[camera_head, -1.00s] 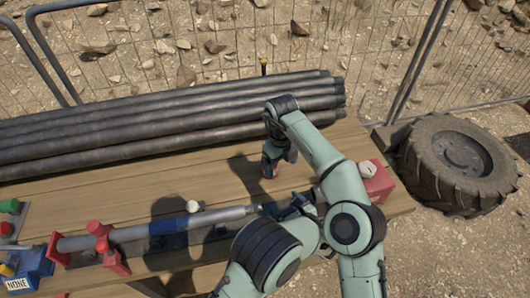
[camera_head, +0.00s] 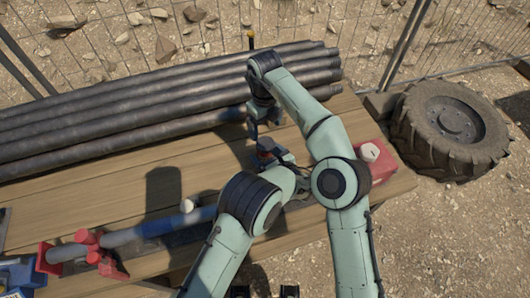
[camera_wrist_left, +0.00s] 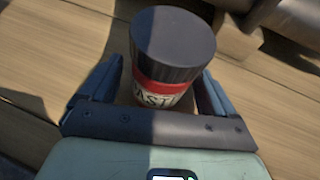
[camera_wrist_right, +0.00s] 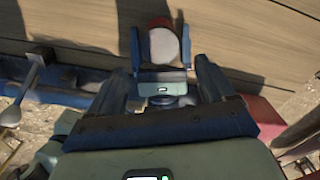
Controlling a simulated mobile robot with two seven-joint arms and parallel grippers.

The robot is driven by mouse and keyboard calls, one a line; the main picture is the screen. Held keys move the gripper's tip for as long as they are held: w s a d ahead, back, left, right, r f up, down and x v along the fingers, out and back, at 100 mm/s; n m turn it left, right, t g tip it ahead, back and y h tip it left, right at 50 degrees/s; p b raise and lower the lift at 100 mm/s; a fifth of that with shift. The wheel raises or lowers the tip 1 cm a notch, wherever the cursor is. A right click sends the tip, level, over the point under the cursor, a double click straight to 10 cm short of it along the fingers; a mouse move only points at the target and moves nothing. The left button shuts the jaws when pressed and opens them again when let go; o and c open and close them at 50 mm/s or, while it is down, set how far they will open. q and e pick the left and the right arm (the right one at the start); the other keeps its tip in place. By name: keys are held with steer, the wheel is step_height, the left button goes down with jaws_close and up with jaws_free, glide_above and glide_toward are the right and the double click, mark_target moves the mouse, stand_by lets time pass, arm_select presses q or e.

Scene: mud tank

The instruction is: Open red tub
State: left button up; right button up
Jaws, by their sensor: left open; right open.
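The red tub, a small jar with a dark lid and a red-and-white label, shows in the left wrist view (camera_wrist_left: 160,90). It stands upright on the wooden bench. My left gripper (camera_wrist_left: 160,75) is open, with a finger on either side of the tub; I cannot tell whether they touch it. In the head view the tub (camera_head: 265,155) is small and partly hidden by my arms. My right gripper (camera_head: 257,128) points down above it, open and empty. The right wrist view looks down on the tub's lid (camera_wrist_right: 163,46) between the left gripper's fingers.
Dark pipes (camera_head: 130,115) lie along the back of the bench. A red can with a white cap (camera_head: 375,165) stands right of my arms. A long blue-grey pipe with red clamps (camera_head: 87,238) lies at the front left. A tyre (camera_head: 450,130) lies beyond the bench at right.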

arm_select(q)
steer(key=shift+w+a+f, duration=0.25)
steer(key=shift+w+a, duration=0.1)
steer(key=shift+w, duration=0.2)
